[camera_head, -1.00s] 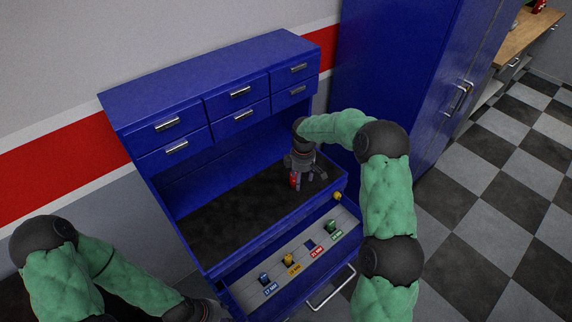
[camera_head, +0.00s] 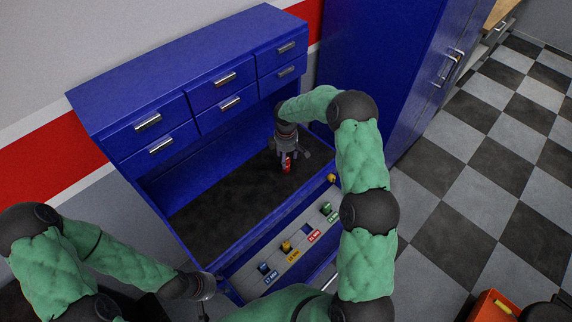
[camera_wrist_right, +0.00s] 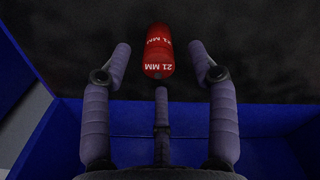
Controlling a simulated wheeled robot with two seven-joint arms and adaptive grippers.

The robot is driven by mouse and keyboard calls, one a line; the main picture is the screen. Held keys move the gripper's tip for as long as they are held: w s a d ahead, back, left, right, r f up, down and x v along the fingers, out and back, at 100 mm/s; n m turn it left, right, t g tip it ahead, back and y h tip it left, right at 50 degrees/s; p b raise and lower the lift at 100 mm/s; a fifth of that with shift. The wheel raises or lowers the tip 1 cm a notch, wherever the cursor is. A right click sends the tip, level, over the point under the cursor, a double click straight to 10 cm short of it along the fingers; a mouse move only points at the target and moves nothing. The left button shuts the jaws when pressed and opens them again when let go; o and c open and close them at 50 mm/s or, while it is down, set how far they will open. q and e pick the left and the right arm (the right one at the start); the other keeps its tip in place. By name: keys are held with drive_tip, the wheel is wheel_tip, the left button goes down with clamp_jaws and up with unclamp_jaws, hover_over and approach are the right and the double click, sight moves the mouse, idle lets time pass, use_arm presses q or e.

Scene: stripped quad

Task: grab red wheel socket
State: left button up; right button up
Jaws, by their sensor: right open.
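The red wheel socket (camera_head: 287,165), marked 21 MM, is on the dark work surface of the blue cabinet. In the right wrist view the socket (camera_wrist_right: 159,52) lies ahead, between the spread fingers of my right gripper (camera_wrist_right: 162,62), with gaps on both sides. My right gripper (camera_head: 289,158) is open, pointing down over the socket and partly hiding it in the head view. My left gripper (camera_head: 205,308) is at the lower left of the cabinet, mostly hidden; its fingers cannot be made out.
A small yellow object (camera_head: 332,178) sits near the drawer's right end. A tall blue cabinet (camera_head: 375,60) stands right. An orange box (camera_head: 492,306) is at lower right.

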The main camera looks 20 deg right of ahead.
wheel_tip(320, 180, down, 4)
drive_tip(key=shift+w+f+p, duration=0.1)
drive_tip(key=shift+f+p, duration=0.05)
drive_tip(key=shift+p, duration=0.2)
clamp_jaws()
